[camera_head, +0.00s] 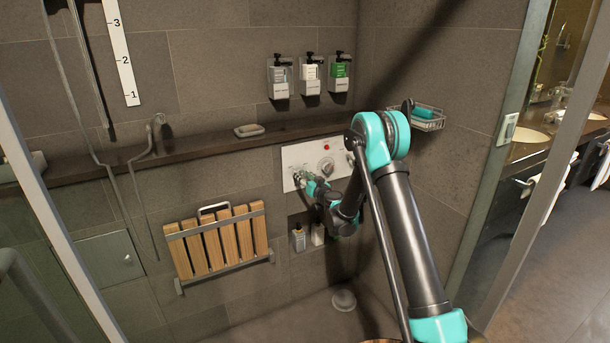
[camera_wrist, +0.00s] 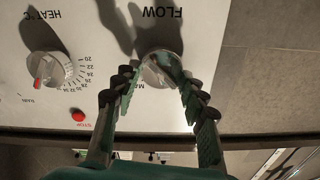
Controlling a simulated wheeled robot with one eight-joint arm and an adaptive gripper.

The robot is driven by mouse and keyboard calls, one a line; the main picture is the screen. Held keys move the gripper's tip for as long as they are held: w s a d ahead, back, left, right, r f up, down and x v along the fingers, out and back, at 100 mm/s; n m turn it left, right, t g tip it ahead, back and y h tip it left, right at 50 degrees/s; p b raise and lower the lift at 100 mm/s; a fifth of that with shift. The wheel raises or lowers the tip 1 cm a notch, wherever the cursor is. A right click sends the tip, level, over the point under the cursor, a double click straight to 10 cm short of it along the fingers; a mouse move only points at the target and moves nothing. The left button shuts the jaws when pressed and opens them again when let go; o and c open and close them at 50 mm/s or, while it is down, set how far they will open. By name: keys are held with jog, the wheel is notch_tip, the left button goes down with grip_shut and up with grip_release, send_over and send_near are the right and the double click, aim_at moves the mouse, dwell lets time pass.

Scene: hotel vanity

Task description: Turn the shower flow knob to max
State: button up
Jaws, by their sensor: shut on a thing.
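The white shower control panel (camera_head: 292,155) is on the tiled wall in the head view. It also fills the upper left of the wrist view (camera_wrist: 22,95), where it appears upside down. The flow knob (camera_wrist: 157,72) is a round light-metal knob below the word FLOW. My gripper (camera_wrist: 155,75) has its two toothed fingers on either side of this knob, shut on it. The fingers cover part of the knob and its MAX marking. In the head view my gripper (camera_head: 305,179) is at the left part of the panel, and the flow knob is mostly hidden there.
The heat knob (camera_wrist: 45,69) and red STOP button (camera_wrist: 78,115) are on the same panel, left of my gripper in the wrist view. A dark ledge (camera_head: 200,147) runs above the panel. A slatted wooden seat (camera_head: 218,243) is on the wall at lower left.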

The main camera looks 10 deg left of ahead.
jog(key=shift+w, duration=0.15)
jog(key=m, duration=0.4)
jog(key=shift+w, duration=0.1)
jog(key=m, duration=0.4)
jog(key=shift+f+m, duration=0.1)
jog(key=shift+m, duration=0.2)
jog(key=m, duration=0.4)
jog(key=shift+f, duration=0.1)
jog(key=m, duration=0.5)
jog(key=shift+a+f, duration=0.1)
jog(key=o, duration=1.2)
jog(key=shift+c, duration=0.2)
